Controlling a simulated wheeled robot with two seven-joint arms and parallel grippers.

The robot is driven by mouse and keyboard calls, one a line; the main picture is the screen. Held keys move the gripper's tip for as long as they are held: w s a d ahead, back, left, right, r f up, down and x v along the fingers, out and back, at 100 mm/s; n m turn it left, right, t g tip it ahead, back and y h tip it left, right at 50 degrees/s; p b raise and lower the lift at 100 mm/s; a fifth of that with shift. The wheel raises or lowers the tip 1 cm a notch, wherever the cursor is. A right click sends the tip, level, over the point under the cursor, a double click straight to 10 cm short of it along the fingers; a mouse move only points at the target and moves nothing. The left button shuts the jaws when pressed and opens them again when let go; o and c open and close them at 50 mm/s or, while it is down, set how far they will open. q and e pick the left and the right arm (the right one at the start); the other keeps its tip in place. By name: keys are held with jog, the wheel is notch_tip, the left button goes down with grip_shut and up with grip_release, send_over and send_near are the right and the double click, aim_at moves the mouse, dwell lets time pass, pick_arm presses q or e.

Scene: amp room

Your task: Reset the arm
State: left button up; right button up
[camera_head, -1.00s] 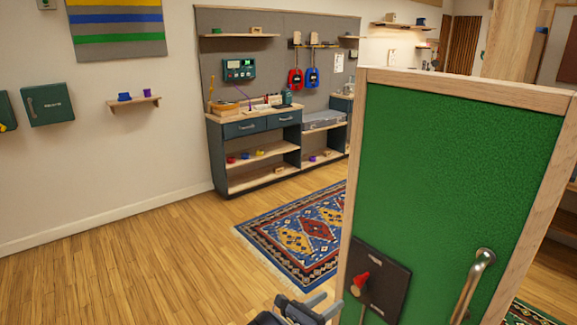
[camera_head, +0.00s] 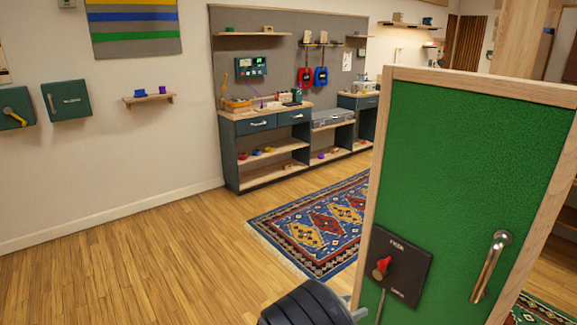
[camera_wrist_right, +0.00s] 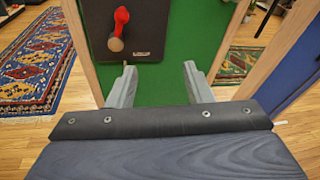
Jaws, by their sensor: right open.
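My right gripper (camera_wrist_right: 160,76) is open and empty. Its two pale fingers point toward the green panel, just below a black plate. In the head view, its dark body shows at the bottom edge, left of the panel, with only part of the fingers (camera_head: 357,312) visible. The black plate (camera_head: 409,271) is fixed low on the left of the wood-framed green panel (camera_head: 470,170). A red lever (camera_head: 382,265) sits on the plate; it also shows in the right wrist view (camera_wrist_right: 121,20), above and left of the fingers, apart from them. My left gripper is not in view.
A metal handle (camera_head: 490,268) sticks out of the panel, right of the plate. A patterned rug (camera_head: 310,230) lies behind the panel. A workbench (camera_head: 262,123) stands at the back wall. The wooden floor (camera_head: 130,265) at left is clear.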

jog(key=s+d+r+m+g+y, duration=0.3)
jog(key=s+d+m+g+y, duration=0.6)
jog(key=s+m, duration=0.4)
jog(key=s+a+r+m+t+y+p, duration=0.1)
jog(key=s+r+m+t+y, duration=0.2)
jog(key=s+m, duration=0.4)
jog(key=s+a+r+m+t+y+p, duration=0.1)
jog(key=s+a+r+m+t+y, duration=0.1)
jog(key=s+r+m+t+y, duration=0.2)
jog(key=s+r+m+y, duration=0.1)
jog(key=s+r+m, duration=0.2)
jog(key=s, duration=0.3)
jog(key=shift+m+y, duration=0.3)
jog(key=shift+y, duration=0.1)
